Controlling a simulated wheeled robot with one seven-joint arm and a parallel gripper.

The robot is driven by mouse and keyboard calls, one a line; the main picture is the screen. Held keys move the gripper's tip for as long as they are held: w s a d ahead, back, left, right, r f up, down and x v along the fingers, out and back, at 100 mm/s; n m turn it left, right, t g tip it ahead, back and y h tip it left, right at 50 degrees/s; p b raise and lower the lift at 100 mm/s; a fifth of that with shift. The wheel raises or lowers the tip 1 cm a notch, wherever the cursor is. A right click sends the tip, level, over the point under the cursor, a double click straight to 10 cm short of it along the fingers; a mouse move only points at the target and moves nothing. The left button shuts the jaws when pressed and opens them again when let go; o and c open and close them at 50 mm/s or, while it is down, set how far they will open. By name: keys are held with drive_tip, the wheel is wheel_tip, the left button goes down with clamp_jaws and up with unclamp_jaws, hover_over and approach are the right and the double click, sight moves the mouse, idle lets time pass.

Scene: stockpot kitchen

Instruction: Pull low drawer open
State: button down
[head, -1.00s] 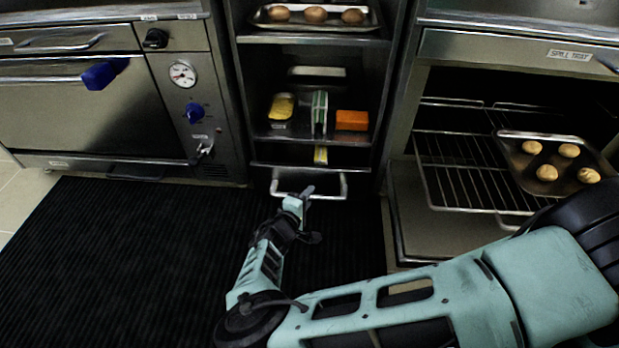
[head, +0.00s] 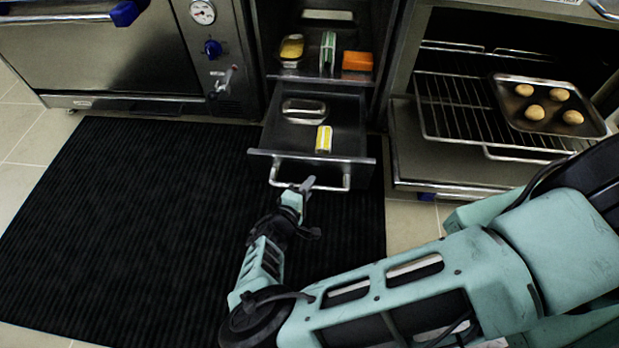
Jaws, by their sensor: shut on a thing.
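The low drawer (head: 349,122) stands pulled out at the bottom of the middle cabinet. Its inside shows from above. A silver metal bar handle (head: 345,180) runs across its front. A yellow-and-white box (head: 324,139) and a silver lidded tin (head: 304,111) lie inside the drawer. My gripper (head: 303,186) is at the middle of the handle and shut on it. The fingers are small in the head view and hide the part of the handle they grip.
The shelf above holds a yellow-filled tin (head: 292,47), a green-and-white upright item (head: 328,50) and an orange block (head: 357,61). On the right, an open oven has a pulled-out rack (head: 450,120) with a tray of rolls (head: 590,128). A black ribbed mat (head: 150,220) covers clear floor in front.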

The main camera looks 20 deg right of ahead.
drive_tip(key=shift+s+a, duration=0.15)
drive_tip(key=shift+s, duration=0.15)
drive_tip(key=c, duration=1.3)
unclamp_jaws()
